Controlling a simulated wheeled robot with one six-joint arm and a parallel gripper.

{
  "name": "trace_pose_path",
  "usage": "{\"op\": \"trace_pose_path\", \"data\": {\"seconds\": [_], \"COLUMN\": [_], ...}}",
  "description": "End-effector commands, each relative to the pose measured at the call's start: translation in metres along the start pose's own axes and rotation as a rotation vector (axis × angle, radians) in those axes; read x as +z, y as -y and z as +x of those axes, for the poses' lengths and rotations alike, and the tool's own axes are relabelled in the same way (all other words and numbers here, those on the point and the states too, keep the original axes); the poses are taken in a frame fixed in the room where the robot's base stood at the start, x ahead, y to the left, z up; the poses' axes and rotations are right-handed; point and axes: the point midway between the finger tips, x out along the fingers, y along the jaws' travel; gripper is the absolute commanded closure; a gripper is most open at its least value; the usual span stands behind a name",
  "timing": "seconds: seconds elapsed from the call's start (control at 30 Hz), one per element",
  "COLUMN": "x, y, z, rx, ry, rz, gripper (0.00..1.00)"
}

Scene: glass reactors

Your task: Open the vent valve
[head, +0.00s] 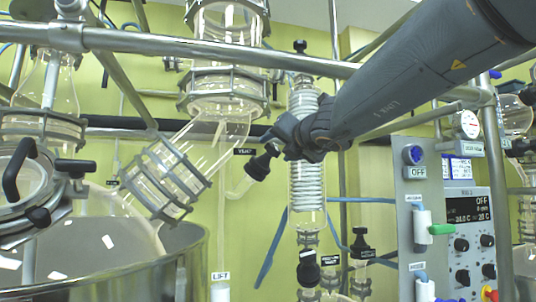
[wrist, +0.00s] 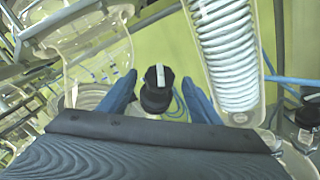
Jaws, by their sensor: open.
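A black valve knob (wrist: 156,98) with a white stripe on its top is near the middle of the wrist view. My gripper (wrist: 159,77) is open, with one blue finger on each side of the knob and a visible gap on both sides. In the head view the black knob (head: 260,164) sits just below and left of the end of my arm, by a small black label. My gripper (head: 282,143) shows there as dark parts beside the knob. The label is too small to read surely, and the finger depth along the knob is unclear.
A glass coil condenser (head: 306,190) stands right beside my wrist; it also shows in the wrist view (wrist: 228,60). Clamped glass joints (head: 165,180) are at left, a control panel (head: 470,235) at right.

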Motion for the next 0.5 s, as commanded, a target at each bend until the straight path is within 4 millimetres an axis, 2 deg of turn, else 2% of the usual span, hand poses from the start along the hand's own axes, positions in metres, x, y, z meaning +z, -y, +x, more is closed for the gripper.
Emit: {"op": "trace_pose_path", "data": {"seconds": [0.17,0.5], "x": [-0.002,-0.003], "y": [0.0,-0.002], "z": [0.016,0.064], "rx": [0.001,0.003], "ry": [-0.003,-0.005], "rz": [-0.002,-0.004], "gripper": [0.43,0.43]}}
